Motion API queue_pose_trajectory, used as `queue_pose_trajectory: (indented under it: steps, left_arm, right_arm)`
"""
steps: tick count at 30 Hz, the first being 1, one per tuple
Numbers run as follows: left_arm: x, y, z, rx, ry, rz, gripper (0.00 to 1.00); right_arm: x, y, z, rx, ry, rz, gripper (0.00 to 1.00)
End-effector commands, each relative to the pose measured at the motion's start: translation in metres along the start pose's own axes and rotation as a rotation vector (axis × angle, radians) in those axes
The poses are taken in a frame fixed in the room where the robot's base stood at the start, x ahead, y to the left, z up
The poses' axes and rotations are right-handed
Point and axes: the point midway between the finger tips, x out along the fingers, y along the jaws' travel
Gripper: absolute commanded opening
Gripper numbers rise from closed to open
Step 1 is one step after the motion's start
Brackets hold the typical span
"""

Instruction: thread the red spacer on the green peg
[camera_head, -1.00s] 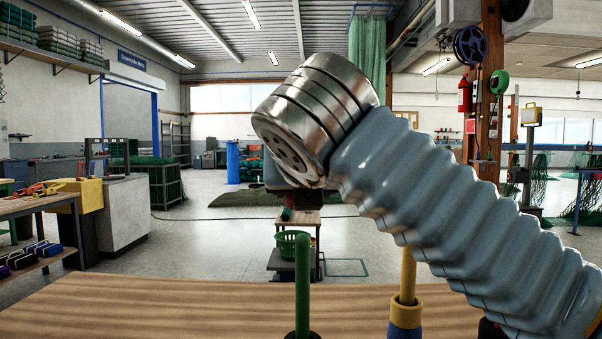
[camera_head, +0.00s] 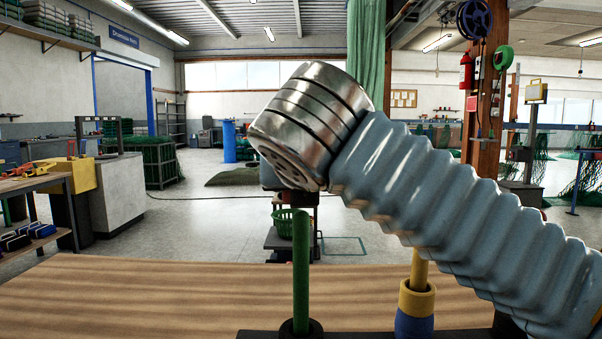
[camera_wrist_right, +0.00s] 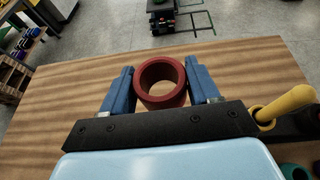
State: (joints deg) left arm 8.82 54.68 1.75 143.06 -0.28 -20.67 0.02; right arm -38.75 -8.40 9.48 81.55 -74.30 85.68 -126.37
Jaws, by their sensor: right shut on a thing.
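The red spacer (camera_wrist_right: 160,102) is a thick ring seen in the right wrist view. My right gripper (camera_wrist_right: 161,80) is shut on it, with one blue finger on each side and the hole facing the camera. The upright green peg (camera_head: 301,272) stands on a dark base (camera_head: 262,335) in the head view. My right wrist hangs above and behind it in the picture and hides most of the right gripper. The spacer is not recognisable in the head view, and I cannot tell its exact offset from the peg. My left gripper is not in view.
A yellow peg (camera_head: 419,272) stands right of the green peg with a yellow spacer (camera_head: 417,299) above a blue spacer (camera_head: 413,325). A teal ring (camera_wrist_right: 296,171) shows at the lower right in the wrist view. The wooden table (camera_head: 130,300) is clear on the left.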

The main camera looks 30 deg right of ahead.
Motion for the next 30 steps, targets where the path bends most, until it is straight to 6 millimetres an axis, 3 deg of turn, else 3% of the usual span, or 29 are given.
queue_pose_trajectory:
  steps: [12,27,28,30]
  left_arm:
    - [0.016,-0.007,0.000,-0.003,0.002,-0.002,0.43]
    - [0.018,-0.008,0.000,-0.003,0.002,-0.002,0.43]
    - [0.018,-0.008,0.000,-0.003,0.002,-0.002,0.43]
    - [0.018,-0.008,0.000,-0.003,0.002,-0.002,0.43]
  right_arm:
    - [0.012,0.000,-0.028,0.000,-0.001,0.000,0.31]
    - [0.014,0.000,-0.033,0.000,-0.001,0.000,0.31]
    - [0.014,0.000,-0.033,0.000,-0.001,0.000,0.65]
    - [0.014,0.000,-0.033,0.000,-0.001,0.000,0.76]
